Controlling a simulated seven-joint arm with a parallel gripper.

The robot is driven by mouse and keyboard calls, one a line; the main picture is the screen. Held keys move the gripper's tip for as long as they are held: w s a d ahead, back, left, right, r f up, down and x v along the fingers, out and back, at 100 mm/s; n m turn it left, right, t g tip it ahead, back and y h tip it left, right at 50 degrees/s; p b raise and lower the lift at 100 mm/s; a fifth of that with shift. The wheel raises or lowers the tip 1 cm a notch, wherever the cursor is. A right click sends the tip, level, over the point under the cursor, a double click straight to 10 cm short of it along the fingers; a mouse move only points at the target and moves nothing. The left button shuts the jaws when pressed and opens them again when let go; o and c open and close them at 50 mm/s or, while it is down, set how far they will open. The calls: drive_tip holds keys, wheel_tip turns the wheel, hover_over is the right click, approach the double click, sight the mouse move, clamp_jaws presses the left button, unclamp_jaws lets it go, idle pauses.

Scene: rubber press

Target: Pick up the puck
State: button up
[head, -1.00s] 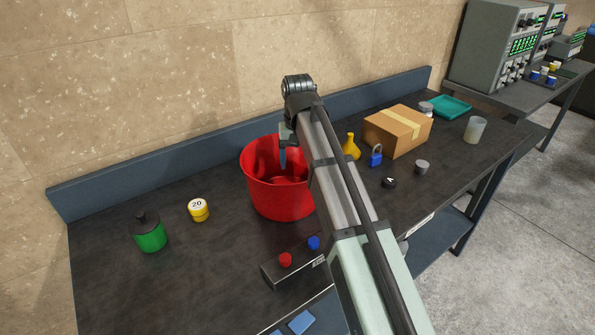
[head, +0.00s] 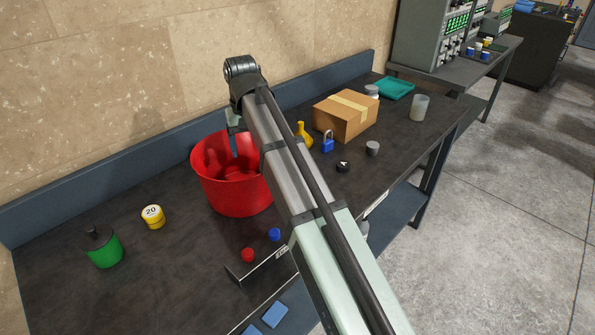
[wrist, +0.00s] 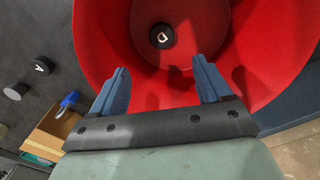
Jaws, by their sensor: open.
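A black puck marked D (wrist: 161,36) lies on the floor of the red bucket (head: 235,200) in the wrist view; the bucket wall hides it in the head view. Another black puck, marked A (head: 343,166), lies on the bench right of the bucket and also shows in the wrist view (wrist: 41,66). My gripper (wrist: 160,72) is open, its two blue fingers spread over the bucket. The D puck shows beyond and between the fingertips, with nothing held. In the head view one finger (head: 234,145) reaches down at the bucket's mouth.
Right of the bucket stand a yellow flask (head: 304,136), a blue padlock (head: 328,145), a grey cylinder (head: 372,148) and a cardboard box (head: 345,118). A yellow weight (head: 153,217) and a green bottle (head: 104,250) stand left. A button panel (head: 262,262) is in front.

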drive_tip(key=w+d+r+n, duration=0.1)
drive_tip(key=d+r+n, duration=0.1)
drive_tip(key=d+n, duration=0.4)
drive_tip(key=w+d+r+n, duration=0.2)
drive_tip(key=d+n, duration=0.3)
drive_tip(key=d, duration=0.1)
drive_tip(key=shift+n, duration=0.7)
drive_tip(key=shift+w+d+f, duration=0.2)
drive_tip(key=shift+d+f, duration=0.5)
drive_tip(key=shift+f, duration=2.2)
drive_tip(key=shift+w+d+f, duration=0.2)
drive_tip(key=shift+d+f, duration=0.5)
drive_tip(key=shift+f, duration=2.15)
drive_tip(key=shift+w+d+f, duration=0.2)
drive_tip(key=shift+d+f, duration=0.5)
drive_tip(key=shift+f, duration=2.2)
drive_tip(key=shift+c, duration=0.2)
drive_tip(key=c, duration=1.1)
